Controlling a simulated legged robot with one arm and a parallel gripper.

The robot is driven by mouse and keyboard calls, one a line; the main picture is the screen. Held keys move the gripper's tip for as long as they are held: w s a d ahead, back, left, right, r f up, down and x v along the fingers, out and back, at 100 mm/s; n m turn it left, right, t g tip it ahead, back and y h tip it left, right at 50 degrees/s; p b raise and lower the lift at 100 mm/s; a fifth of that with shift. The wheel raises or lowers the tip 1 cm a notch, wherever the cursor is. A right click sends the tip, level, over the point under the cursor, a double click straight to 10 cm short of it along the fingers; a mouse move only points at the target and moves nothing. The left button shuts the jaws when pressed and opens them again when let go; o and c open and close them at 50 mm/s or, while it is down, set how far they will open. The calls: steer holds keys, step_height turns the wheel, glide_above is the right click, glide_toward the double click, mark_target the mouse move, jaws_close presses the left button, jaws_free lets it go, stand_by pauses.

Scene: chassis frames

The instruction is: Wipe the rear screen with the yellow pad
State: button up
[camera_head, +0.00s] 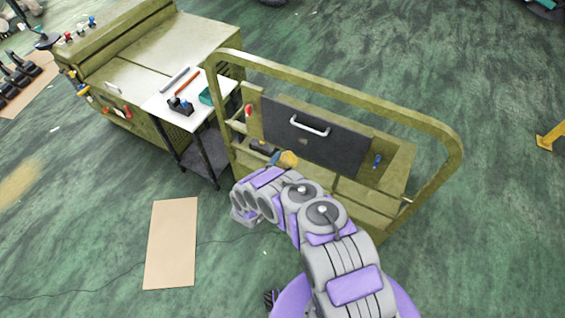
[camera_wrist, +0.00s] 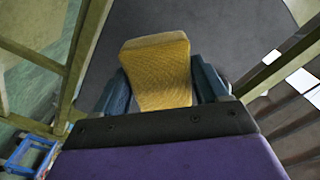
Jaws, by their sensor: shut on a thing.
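The yellow pad (camera_wrist: 157,70) is gripped between the two blue-grey fingers of my gripper (camera_wrist: 160,88) in the wrist view. The pad also shows as a small yellow patch (camera_head: 288,158) in the head view, just beyond my arm. The dark flat panel with a white handle (camera_head: 316,137), seemingly the rear screen, is set in the olive frame. The dark panel fills the background behind the pad in the wrist view (camera_wrist: 220,32). The pad lies in front of its lower left part in the head view. I cannot tell whether they touch.
An olive tubular rail (camera_head: 340,92) loops around the panel. A white-topped side table (camera_head: 197,110) with tools stands left of it, beside an olive cabinet (camera_head: 130,75). A cardboard sheet (camera_head: 171,243) lies on the green floor.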

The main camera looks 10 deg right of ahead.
mark_target(305, 143)
steer(key=shift+w, duration=0.1)
steer(key=shift+r+b+x, duration=0.2)
steer(key=shift+r+x, duration=0.1)
steer(key=shift+x, duration=0.85)
steer(key=shift+r+b+x, duration=0.15)
steer(key=shift+r+x, duration=0.1)
steer(key=shift+x, duration=0.95)
steer(key=shift+r+b+x, duration=0.2)
steer(key=shift+r+x, duration=0.1)
steer(key=shift+x, duration=0.85)
steer(key=shift+b+x, duration=0.35)
steer(key=shift+x, duration=0.7)
steer(key=shift+s+d+r+p, duration=0.15)
steer(key=shift+s+d+p, duration=0.6)
steer(key=shift+d+p, duration=0.25)
steer(key=shift+s+d+p, duration=0.55)
steer(key=shift+d+p, duration=0.05)
steer(key=shift+p, duration=0.05)
steer(key=shift+w+d, duration=0.1)
